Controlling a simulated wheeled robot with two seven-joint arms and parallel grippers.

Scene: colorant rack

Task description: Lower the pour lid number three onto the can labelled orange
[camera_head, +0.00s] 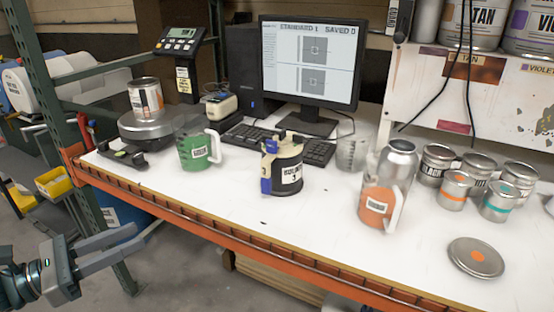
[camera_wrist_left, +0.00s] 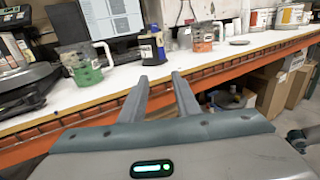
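The pour lid number three (camera_head: 283,170), black with a pale yellow top and a blue clamp, stands upright on the bench in front of the keyboard. It also shows in the left wrist view (camera_wrist_left: 153,47). A can with an orange patch on its label (camera_head: 146,97) stands on the scale at the left; its lettering is too small to read. A small can with an orange band (camera_head: 455,190) stands at the right. My left gripper (camera_head: 140,238) is open and empty, in front of the bench and apart from the lid.
A green-filled jug (camera_head: 195,150) stands left of the lid, and an orange-filled jug (camera_head: 378,205) stands to its right. The monitor (camera_head: 310,62) is behind. A round lid (camera_head: 476,257) lies at the right. The orange bench edge (camera_head: 230,218) lies between my left gripper and the lid.

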